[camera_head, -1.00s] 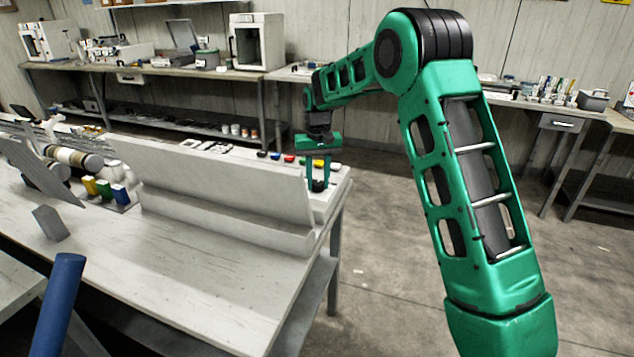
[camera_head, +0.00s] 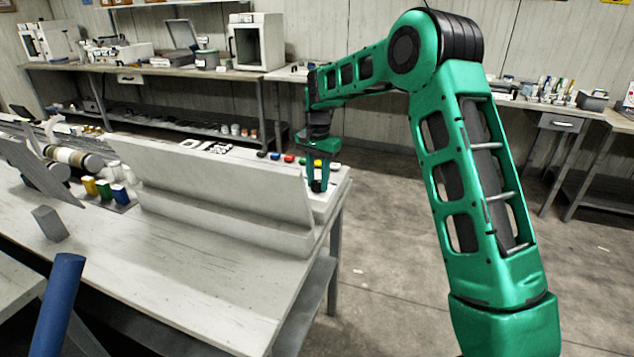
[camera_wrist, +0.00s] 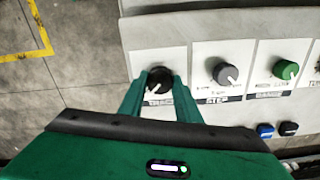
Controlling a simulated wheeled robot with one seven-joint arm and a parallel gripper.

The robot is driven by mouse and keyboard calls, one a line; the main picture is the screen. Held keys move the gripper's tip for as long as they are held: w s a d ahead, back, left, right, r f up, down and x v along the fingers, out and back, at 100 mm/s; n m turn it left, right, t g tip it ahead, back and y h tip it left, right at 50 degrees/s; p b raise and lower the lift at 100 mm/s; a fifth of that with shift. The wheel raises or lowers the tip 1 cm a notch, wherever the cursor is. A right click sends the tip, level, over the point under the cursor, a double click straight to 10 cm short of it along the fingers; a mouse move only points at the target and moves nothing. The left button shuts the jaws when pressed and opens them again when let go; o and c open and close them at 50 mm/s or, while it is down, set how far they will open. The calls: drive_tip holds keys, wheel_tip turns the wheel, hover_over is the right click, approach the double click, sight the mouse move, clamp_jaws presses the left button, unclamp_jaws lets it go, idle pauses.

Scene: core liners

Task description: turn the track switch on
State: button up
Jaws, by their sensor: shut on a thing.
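The track switch is a black round knob (camera_wrist: 158,83) on a white plate at the left end of the panel in the wrist view. The label below it is partly covered, and a pale mark shows on its face. My gripper (camera_wrist: 160,88) has its two green fingers on either side of the knob, shut on it. In the head view my gripper (camera_head: 318,187) reaches down to the panel's right end, tilted, and its fingers largely hide the knob there.
A grey knob (camera_wrist: 224,73) and a green knob (camera_wrist: 286,69) sit to the right on the same panel. Blue (camera_wrist: 265,130) and black (camera_wrist: 289,128) small caps lie below them. A tall white slanted board (camera_head: 215,185) stands in front of the panel.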

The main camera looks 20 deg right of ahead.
sight(317, 182)
drive_tip(key=shift+w+m, duration=0.1)
drive_tip(key=shift+m, duration=0.2)
drive_tip(key=o, duration=1.1)
drive_tip(key=shift+c, duration=0.2)
wheel_tip(317, 182, up, 11)
drive_tip(key=shift+f, duration=0.1)
